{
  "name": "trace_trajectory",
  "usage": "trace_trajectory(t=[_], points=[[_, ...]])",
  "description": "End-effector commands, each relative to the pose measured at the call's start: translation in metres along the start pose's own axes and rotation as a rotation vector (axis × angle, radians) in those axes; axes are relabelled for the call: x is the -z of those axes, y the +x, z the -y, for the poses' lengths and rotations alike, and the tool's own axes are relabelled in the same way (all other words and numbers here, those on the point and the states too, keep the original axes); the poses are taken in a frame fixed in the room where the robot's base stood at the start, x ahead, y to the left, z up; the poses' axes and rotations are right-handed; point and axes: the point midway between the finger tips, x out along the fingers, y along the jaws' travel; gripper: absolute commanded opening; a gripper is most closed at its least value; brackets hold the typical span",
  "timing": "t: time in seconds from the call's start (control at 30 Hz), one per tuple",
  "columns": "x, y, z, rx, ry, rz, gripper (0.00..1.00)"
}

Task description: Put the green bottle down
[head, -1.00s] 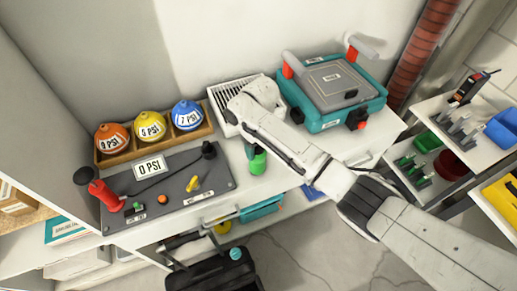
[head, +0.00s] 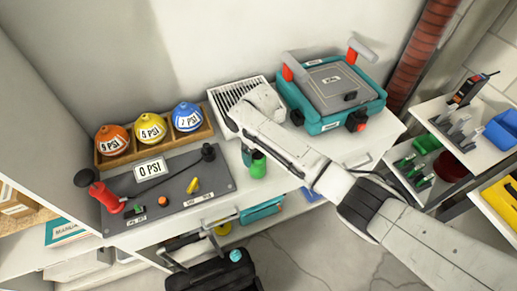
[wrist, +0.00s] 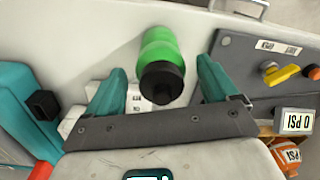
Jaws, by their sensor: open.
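The green bottle (head: 258,166) with a black cap stands upright on the white counter near its front edge, in front of the white vented tray. In the wrist view the bottle (wrist: 160,45) is seen from its cap end, between the two teal fingers. My gripper (wrist: 161,70) is open, with a gap visible between each finger and the bottle. In the head view my gripper (head: 248,152) is mostly hidden behind my wrist, and only a bit of a finger shows beside the bottle.
A grey panel (head: 215,178) with a 0 PSI label, red pump and yellow knob lies left of the bottle. A wooden rack (head: 150,146) holds orange, yellow and blue balls. A teal and grey machine (head: 333,95) stands right. The white vented tray (head: 226,97) is behind.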

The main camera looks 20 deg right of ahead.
Motion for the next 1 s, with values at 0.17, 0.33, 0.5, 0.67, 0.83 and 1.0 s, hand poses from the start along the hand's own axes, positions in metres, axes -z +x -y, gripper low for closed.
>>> trace_trajectory(t=[0.17,0.33,0.5,0.67,0.83,1.0], points=[[0.001,-0.015,0.0,0.0,-0.001,-0.003,0.87],[0.001,-0.048,0.0,0.001,-0.001,-0.006,0.87],[0.001,-0.082,0.0,0.0,-0.002,-0.004,0.87],[0.001,-0.106,0.0,0.0,-0.001,-0.004,0.87],[0.001,-0.119,0.0,0.0,0.0,-0.001,0.87],[0.0,-0.122,0.0,0.0,0.0,0.0,0.87]])
